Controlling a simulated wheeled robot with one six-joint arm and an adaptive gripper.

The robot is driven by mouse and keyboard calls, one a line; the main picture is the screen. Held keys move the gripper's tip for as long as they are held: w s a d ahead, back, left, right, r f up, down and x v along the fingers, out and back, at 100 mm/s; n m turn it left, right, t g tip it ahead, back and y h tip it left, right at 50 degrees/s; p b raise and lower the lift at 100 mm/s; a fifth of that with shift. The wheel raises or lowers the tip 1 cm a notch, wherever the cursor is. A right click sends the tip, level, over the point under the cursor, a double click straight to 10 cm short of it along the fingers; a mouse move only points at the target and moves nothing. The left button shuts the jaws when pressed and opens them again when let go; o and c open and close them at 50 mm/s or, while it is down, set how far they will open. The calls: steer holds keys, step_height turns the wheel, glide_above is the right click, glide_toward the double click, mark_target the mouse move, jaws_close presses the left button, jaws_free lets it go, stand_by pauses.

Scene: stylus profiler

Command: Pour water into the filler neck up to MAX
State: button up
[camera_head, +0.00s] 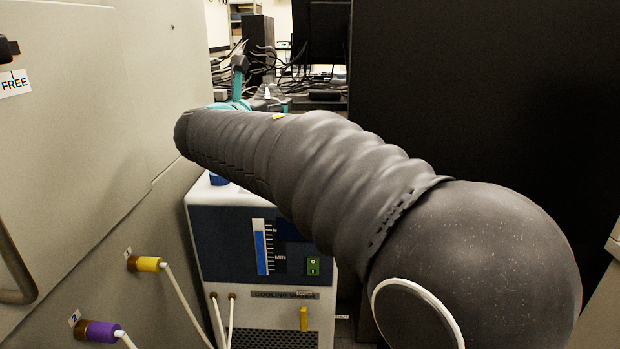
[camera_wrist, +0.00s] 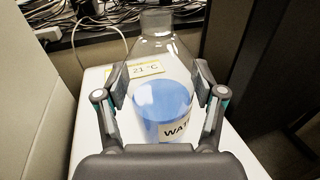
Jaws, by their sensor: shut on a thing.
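My gripper (camera_wrist: 166,92) is shut on a clear bottle (camera_wrist: 158,48) in the wrist view, a finger on each side. Blue water (camera_wrist: 160,100) lies in the bottle's lower part, above a partly hidden label reading "WAT". The bottle's neck points to the top of the picture; its exact tilt is hard to tell. In the head view the cooling water unit (camera_head: 230,237) has a level gauge (camera_head: 261,250). Its blue column stands above MIN, a little below the upper mark, whose label is partly covered by my arm. The filler neck cannot be made out.
A blue piece (camera_head: 218,179) shows on the unit's top beside my arm. A "21 °C" tag (camera_wrist: 146,70) is behind the bottle. A beige cabinet (camera_head: 90,130) stands left, a dark panel (camera_head: 480,80) right. Cables and equipment lie behind. Hoses run from yellow (camera_head: 148,264) and purple (camera_head: 100,331) fittings.

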mark_target(266, 80)
steer(key=shift+r, duration=0.15)
steer(key=shift+r, duration=2.5)
